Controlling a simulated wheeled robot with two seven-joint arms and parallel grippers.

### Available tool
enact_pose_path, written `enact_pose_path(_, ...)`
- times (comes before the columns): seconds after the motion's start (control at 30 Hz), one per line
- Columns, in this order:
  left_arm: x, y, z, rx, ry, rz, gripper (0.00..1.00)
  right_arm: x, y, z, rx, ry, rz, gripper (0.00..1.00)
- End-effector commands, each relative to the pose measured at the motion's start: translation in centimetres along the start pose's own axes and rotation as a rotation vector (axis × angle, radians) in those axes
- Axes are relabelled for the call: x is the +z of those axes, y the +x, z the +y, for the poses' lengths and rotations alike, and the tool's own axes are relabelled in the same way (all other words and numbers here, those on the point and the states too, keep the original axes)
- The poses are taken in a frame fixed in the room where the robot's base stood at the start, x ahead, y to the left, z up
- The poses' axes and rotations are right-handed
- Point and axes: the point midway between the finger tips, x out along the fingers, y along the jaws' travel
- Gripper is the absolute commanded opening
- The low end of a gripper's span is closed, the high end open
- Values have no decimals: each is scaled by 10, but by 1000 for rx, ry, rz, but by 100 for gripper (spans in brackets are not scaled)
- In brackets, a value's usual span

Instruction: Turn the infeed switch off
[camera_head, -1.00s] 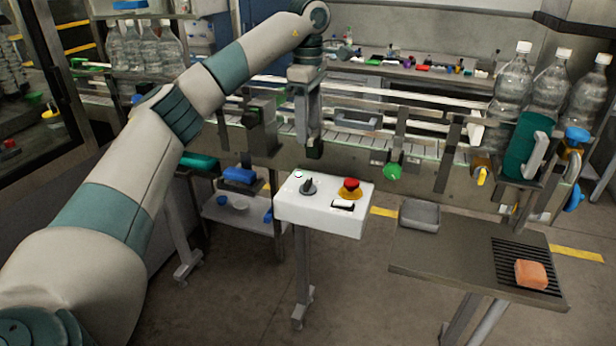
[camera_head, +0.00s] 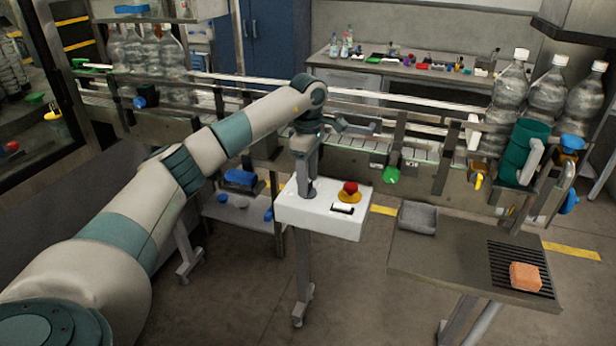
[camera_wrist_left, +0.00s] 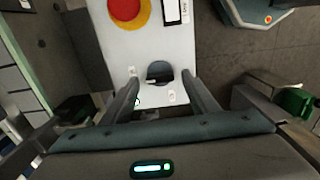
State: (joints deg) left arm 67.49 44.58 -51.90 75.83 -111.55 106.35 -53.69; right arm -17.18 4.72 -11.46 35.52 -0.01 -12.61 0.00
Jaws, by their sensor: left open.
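The infeed switch is a dark rotary knob on the white control box (camera_head: 325,222). In the head view my left gripper (camera_head: 309,192) reaches down over the box's left part and mostly hides the knob. In the left wrist view the knob (camera_wrist_left: 159,72) shows between the two fingers of my left gripper (camera_wrist_left: 161,88), which stand apart on either side of it. I cannot tell whether the fingers touch it. A red mushroom button on a yellow base (camera_head: 350,190) and a black-and-white rocker or label (camera_head: 343,209) sit on the box to the right. My right gripper does not show.
The conveyor (camera_head: 350,152) runs behind the box. A steel table (camera_head: 440,262) at right holds a grey tray (camera_head: 418,217) and an orange sponge-like block (camera_head: 525,277). Large bottles (camera_head: 548,92) stand at the far right. Open floor lies between box and table.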

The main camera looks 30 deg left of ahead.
Motion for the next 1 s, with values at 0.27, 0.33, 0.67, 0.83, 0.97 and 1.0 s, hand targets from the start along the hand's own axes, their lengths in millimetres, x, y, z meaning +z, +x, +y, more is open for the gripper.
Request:
enact_pose_path(0.27, 0, 10, 0, 0, 1, -1, 54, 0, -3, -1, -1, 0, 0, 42)
enact_pose_path(0.33, 0, 10, 0, 0, 1, -1, 54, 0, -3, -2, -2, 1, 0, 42)
enact_pose_path(0.67, 0, 9, 0, 0, 1, -1, 13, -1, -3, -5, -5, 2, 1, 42)
enact_pose_path(0.83, 0, 9, 0, 0, -4, -1, 13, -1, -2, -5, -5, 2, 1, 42)
enact_pose_path(0.97, 0, 9, 0, 0, -21, -1, 13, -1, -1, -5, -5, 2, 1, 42)
enact_pose_path(1.0, 0, 9, 0, 1, -31, -1, 13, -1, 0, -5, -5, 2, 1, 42)
